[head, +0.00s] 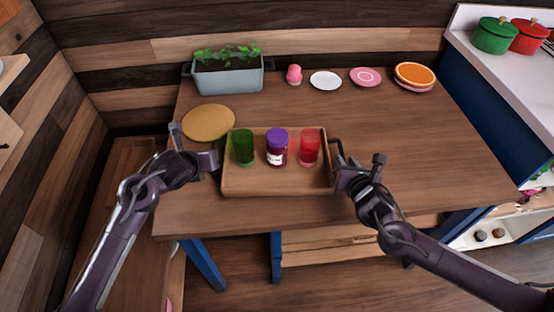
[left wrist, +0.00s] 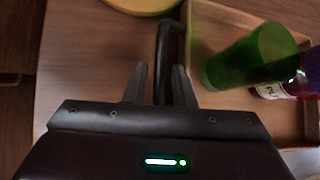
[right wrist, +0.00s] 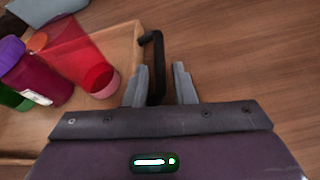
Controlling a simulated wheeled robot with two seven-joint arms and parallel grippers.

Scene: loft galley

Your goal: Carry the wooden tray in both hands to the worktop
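The wooden tray (head: 275,183) lies flat on the wooden table. It holds a green cup (head: 243,148), a jar with a purple lid (head: 277,148) and a red cup (head: 309,148), all upright. My left gripper (head: 215,157) is at the tray's left end; in the left wrist view its open fingers stand either side of the black left handle (left wrist: 164,45). My right gripper (head: 341,168) is at the right end; in the right wrist view its fingers are apart, with the black right handle (right wrist: 155,62) between them, nearer the left finger.
A round wooden board (head: 208,122) lies just behind the tray's left corner. A planter (head: 228,78), a pink ornament (head: 294,75) and several plates (head: 326,81) stand along the back. The white worktop (head: 500,72) at right carries green and red pots (head: 494,36). The table's right part is clear.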

